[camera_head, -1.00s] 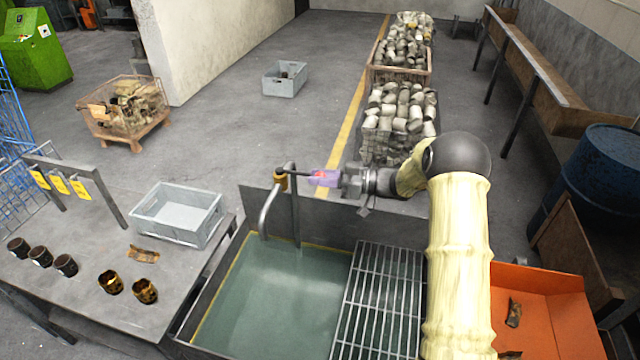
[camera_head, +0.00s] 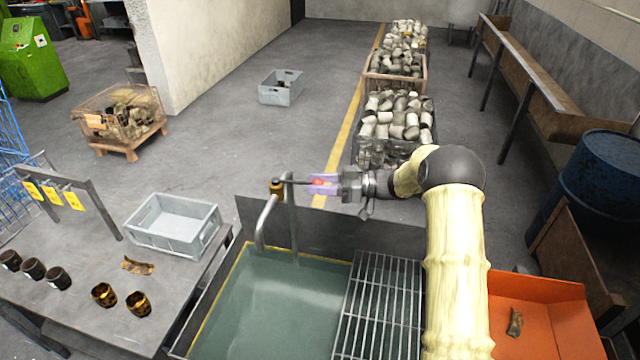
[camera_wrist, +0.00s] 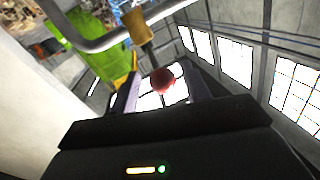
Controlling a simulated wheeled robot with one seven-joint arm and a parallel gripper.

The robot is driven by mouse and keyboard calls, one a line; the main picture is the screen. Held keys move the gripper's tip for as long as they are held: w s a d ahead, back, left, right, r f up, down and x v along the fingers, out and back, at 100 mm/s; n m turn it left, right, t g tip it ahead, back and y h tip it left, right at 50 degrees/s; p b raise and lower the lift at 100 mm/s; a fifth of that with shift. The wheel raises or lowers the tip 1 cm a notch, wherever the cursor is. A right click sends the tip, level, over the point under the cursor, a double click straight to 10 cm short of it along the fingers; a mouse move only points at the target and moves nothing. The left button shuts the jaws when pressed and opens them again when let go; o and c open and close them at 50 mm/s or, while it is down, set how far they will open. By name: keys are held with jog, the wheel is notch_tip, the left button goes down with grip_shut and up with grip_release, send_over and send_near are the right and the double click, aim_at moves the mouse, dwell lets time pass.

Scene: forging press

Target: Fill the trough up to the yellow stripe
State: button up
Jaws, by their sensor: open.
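The trough (camera_head: 205,322) holds greenish water (camera_head: 275,305). A yellow stripe (camera_head: 217,298) runs along its inner wall, with the water surface close to it. A bent grey spout (camera_head: 264,225) points down over the water; I cannot tell whether water flows from it. A brass valve (camera_head: 277,187) on the upright pipe has a lever with a red knob (camera_head: 319,182), also seen in the wrist view (camera_wrist: 162,81). My gripper (camera_head: 322,184) is open, its fingers on either side of the knob; the wrist view shows gaps beside the knob.
A metal grate (camera_head: 378,305) covers the trough's right part, and an orange tray (camera_head: 545,315) lies beyond it. On the left, a table (camera_head: 75,305) bears a grey crate (camera_head: 172,240) and several metal sleeves. Filled bins (camera_head: 395,150) stand behind my gripper.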

jog(key=shift+d+f, duration=0.1)
jog(key=shift+d, duration=0.25)
jog(key=d+b, duration=0.6)
jog(key=d, duration=1)
jog(key=shift+s+d+b, duration=0.15)
jog(key=shift+d+b, duration=0.15)
jog(key=shift+d, duration=0.05)
